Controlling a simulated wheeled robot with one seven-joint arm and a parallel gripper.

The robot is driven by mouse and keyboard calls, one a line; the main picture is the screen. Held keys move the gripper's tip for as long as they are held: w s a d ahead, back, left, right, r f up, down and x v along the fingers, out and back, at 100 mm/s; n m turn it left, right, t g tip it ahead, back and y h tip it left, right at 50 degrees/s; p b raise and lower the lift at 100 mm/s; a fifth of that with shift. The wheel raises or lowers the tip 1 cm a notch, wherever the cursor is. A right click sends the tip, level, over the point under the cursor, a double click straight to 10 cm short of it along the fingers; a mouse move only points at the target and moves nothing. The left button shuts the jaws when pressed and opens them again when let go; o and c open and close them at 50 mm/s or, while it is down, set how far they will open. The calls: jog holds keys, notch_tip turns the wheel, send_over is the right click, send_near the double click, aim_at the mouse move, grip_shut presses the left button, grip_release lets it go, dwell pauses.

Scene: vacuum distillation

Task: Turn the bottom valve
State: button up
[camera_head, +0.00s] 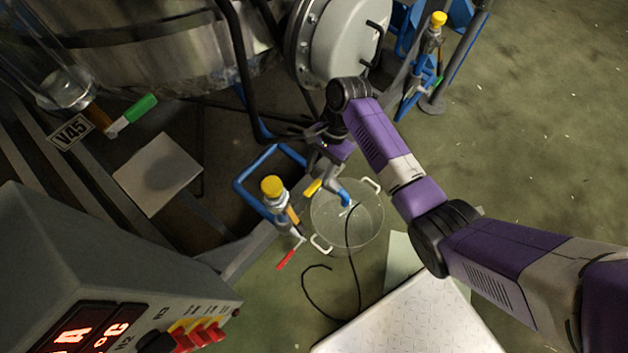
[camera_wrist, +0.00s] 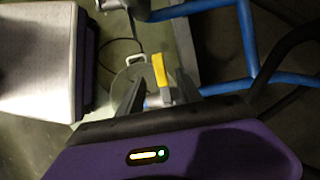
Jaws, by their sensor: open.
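The bottom valve shows as a yellow handle (camera_head: 313,187) beside a blue outlet pipe (camera_head: 344,198), just above a clear pot. In the wrist view the yellow handle (camera_wrist: 159,70) stands upright in the picture between the two dark fingers of my gripper (camera_wrist: 160,76). The fingers are apart, with gaps showing on both sides of the handle, and I see no clear contact. In the head view my purple gripper body hangs just above the handle, and its fingertips are hard to make out. The lower part of the valve is hidden in the wrist view.
The clear pot (camera_head: 362,232) with white handles stands below the outlet, a black cable looping over it. A blue frame (camera_head: 240,190) and a yellow-capped valve with a red lever (camera_head: 287,258) stand to the left. A grey control box (camera_head: 90,255) fills the lower left.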

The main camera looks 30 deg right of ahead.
aim_at(313, 188)
jog(key=shift+b+x, duration=0.65)
jog(key=shift+x, duration=1.65)
grip_shut()
